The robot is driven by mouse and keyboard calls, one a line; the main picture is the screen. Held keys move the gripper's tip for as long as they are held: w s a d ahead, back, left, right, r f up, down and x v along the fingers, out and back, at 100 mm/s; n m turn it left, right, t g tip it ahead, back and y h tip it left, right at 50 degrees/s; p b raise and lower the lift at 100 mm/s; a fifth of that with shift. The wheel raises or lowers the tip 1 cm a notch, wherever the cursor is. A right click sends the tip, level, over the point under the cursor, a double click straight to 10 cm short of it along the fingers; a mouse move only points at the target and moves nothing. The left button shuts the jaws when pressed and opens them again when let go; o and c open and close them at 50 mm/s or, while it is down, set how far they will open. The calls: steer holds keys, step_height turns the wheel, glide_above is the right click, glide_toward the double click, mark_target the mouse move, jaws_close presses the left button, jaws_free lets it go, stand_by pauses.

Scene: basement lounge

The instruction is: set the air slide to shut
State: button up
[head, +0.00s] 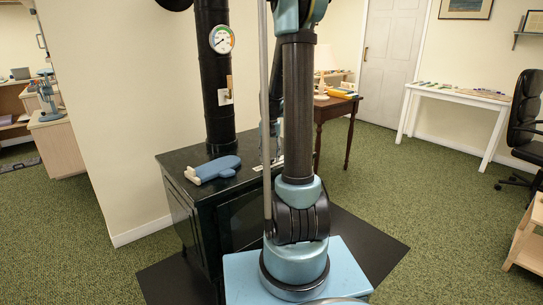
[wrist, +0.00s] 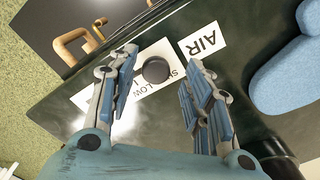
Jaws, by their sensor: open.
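The air slide's round dark knob (wrist: 156,69) shows in the wrist view, on a white scale label (wrist: 155,92) on the black stove top. The label's printing is partly covered; "LOW" and part of another word can be read. A separate plate reading "AIR" (wrist: 203,41) lies just right of it. My gripper (wrist: 160,58) is open, with one finger left of the knob and one right of it, and nothing visibly held. I cannot tell the knob's exact setting or its height gap to the fingers.
The black stove (head: 195,215) stands on a dark floor plate (head: 385,245). A blue mitt (head: 213,168) lies on its top, also in the wrist view (wrist: 288,75). A black flue pipe (head: 212,80) rises behind.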

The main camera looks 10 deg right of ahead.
mark_target(270, 158)
step_height(270, 158, up, 12)
stand_by(0.6)
steer(key=shift+f, duration=0.1)
